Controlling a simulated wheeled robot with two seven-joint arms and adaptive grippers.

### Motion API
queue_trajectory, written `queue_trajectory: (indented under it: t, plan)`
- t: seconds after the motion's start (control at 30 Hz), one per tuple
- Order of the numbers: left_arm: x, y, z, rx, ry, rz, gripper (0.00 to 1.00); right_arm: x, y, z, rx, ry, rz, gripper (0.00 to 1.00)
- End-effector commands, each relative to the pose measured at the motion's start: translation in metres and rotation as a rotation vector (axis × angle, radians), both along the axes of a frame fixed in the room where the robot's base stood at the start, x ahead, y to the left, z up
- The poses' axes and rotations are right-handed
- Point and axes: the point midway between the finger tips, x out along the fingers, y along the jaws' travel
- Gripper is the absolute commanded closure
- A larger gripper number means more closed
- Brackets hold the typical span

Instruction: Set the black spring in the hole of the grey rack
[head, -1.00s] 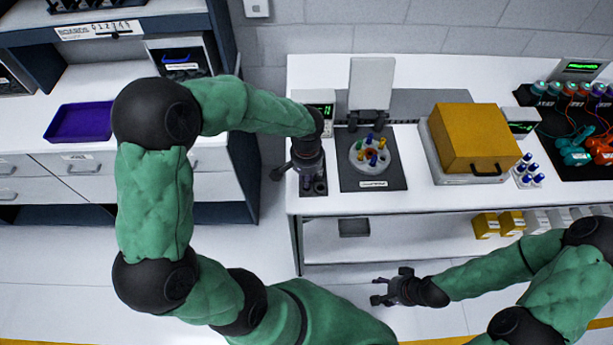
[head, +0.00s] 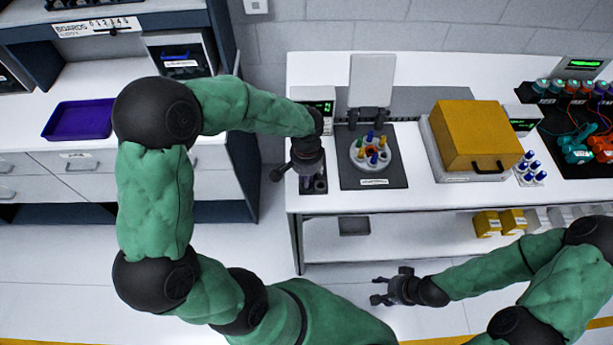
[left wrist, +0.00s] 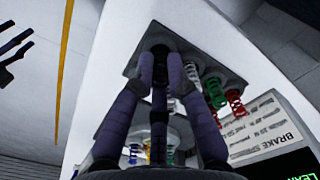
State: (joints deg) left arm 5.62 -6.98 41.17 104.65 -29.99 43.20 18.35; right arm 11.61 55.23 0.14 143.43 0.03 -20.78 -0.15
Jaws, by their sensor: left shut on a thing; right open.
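My left gripper (head: 304,172) is over the small grey rack (head: 311,190) at the left end of the white bench. It is shut on a black thing, seen as a dark patch (left wrist: 160,48) between the fingertips in the left wrist view; it fits the black spring, but the fingers hide most of it. The rack's dark edge (left wrist: 132,66) shows around the fingertips there. Red springs (left wrist: 235,101) and a green spring (left wrist: 215,93) stand beside the fingers. Whether the black spring is in a hole cannot be told. My right gripper (head: 392,287) is open and empty, in front of the bench.
A round holder (head: 371,155) with coloured pegs stands on a dark mat right of the rack. A meter with a green display (head: 318,107) stands behind the rack. A yellow box (head: 475,137) is further right. A purple tray (head: 78,119) lies on the left counter.

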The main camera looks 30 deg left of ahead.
Motion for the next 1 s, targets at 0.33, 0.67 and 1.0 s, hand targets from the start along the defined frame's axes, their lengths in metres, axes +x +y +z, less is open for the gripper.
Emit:
queue_trajectory:
  t: [0.33, 0.67, 1.0]
  plan:
    - [0.0001, 0.0, -0.0026, 0.0, 0.0, 0.0, 1.0, 0.0, 0.0, -0.0021, 0.0, 0.0, 0.0, 0.44]
    - [0.0003, 0.0, -0.0069, 0.0, 0.0, 0.0, 1.0, 0.0, 0.0, -0.0056, 0.0, 0.0, 0.0, 0.44]
    - [0.0003, 0.0, -0.0066, 0.0, 0.0, 0.0, 0.57, 0.0, 0.0, -0.0054, 0.0, 0.0, 0.0, 0.44]
